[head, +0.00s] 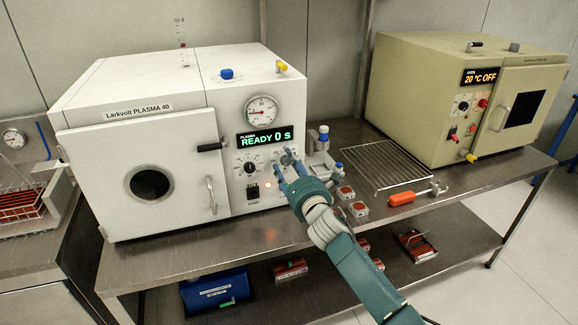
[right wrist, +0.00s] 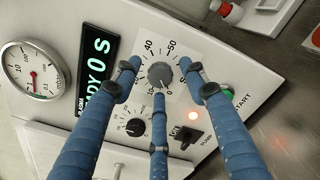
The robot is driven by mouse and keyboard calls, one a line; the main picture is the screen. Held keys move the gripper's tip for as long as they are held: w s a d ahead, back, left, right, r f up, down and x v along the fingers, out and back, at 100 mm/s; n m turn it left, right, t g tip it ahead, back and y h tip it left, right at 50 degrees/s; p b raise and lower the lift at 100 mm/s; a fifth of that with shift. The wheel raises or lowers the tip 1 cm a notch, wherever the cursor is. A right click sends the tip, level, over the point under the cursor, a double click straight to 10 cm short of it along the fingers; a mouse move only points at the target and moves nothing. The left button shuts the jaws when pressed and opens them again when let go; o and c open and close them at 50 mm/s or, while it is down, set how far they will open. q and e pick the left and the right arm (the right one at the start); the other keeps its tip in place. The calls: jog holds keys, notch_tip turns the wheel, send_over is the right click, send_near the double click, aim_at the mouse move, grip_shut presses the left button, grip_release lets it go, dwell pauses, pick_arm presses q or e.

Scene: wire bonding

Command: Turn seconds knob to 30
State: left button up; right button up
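The white plasma machine (head: 180,120) stands on the metal bench, its display (head: 265,139) reading "READY 0 S". In the right wrist view the grey seconds knob (right wrist: 160,75) sits on a dial plate with 0, 10, 40 and 50 readable; its pointer is too small to read surely. My right gripper (head: 287,163) is at the machine's front panel. In the right wrist view its three blue fingers (right wrist: 160,77) are spread around the knob, with gaps on the left and right; whether the lower finger touches it I cannot tell. My left gripper is not in view.
A smaller black knob (right wrist: 136,127), a black pump switch (right wrist: 186,135) and a green start button (right wrist: 227,90) surround the dial. A pressure gauge (head: 262,110) is above the display. A wire rack (head: 388,166), an orange-handled tool (head: 410,196) and a beige oven (head: 455,90) are to the right.

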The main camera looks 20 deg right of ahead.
grip_shut()
jog(key=shift+m, duration=0.3)
